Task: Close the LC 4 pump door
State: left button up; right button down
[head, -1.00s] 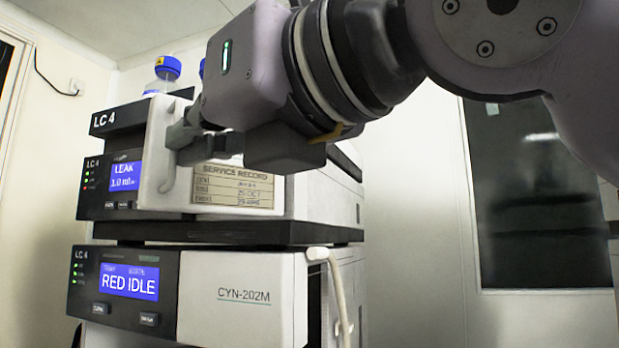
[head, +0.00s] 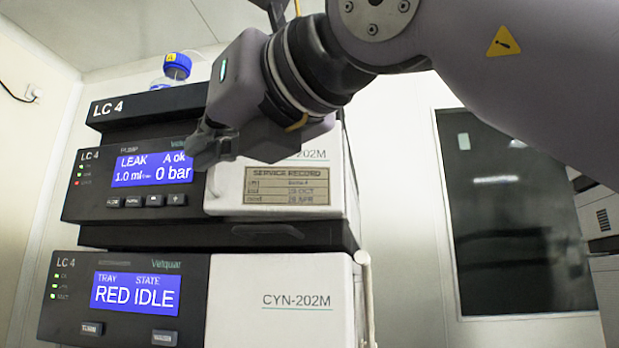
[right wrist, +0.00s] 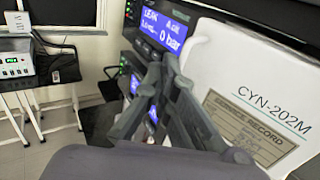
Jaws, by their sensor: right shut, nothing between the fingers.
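The LC 4 pump door (head: 224,201) is the white front panel with a service record label, right of the pump display (head: 152,168). In the head view it lies about in line with the pump front. I cannot tell whether it is fully flush. My right gripper (head: 204,152) is shut and empty at the door's left edge, hiding its upper left part. In the right wrist view, the shut fingers (right wrist: 158,78) point at the border between display and door (right wrist: 228,62). I cannot tell whether they touch the door. My left gripper is not in view.
Below the pump stands another LC 4 module (head: 280,274) showing RED IDLE. A blue-capped bottle (head: 177,68) stands on top of the stack. A pale tube (head: 366,290) runs down the lower module's right side. A dark window (head: 515,220) is at the right.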

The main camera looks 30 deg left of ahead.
jog(key=shift+w+a, duration=0.25)
jog(key=shift+w, duration=0.35)
jog(key=shift+w+a, duration=0.2)
jog(key=shift+w, duration=0.4)
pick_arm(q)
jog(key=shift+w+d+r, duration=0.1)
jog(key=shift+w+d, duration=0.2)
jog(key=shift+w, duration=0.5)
pick_arm(e)
jog(key=shift+s+a, duration=0.1)
jog(key=shift+a, duration=0.05)
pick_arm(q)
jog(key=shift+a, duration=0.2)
pick_arm(e)
jog(key=shift+a, duration=0.15)
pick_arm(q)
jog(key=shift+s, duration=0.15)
pick_arm(e)
jog(key=shift+d, duration=0.2)
jog(key=v, duration=1.2)
jog(key=shift+a, duration=0.1)
